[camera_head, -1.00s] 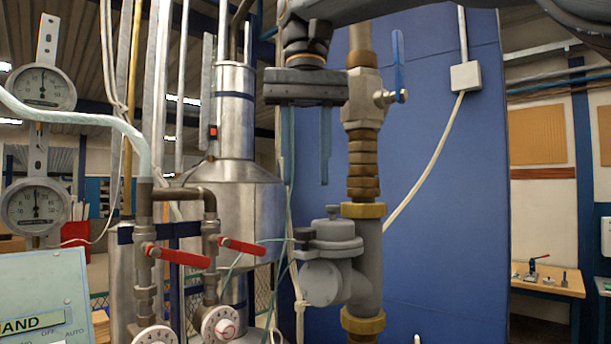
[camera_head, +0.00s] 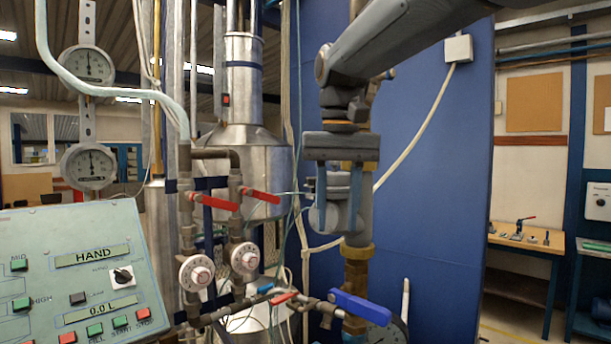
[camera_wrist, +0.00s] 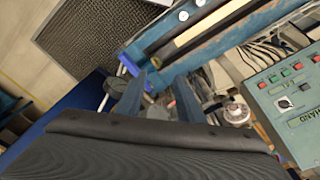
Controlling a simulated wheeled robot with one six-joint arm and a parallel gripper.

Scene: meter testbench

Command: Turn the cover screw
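The grey meter (camera_head: 341,216) sits on the vertical pipe in front of the blue panel. Its top, where the cover and its screw would be, is mostly hidden behind my gripper, so I cannot make out the screw. My gripper (camera_head: 338,212) points down in front of the meter in the head view, its two fingers apart. I cannot tell whether they touch it. In the wrist view the fingers of my gripper (camera_wrist: 158,98) also stand apart, with no held object visible between them.
Red-handled valves (camera_head: 262,197) stand left of the meter, and a blue lever (camera_head: 360,307) lies below it. A control panel (camera_head: 80,275) is at lower left. Two dial gauges (camera_head: 88,166) hang at far left. A workbench (camera_head: 525,246) is at right.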

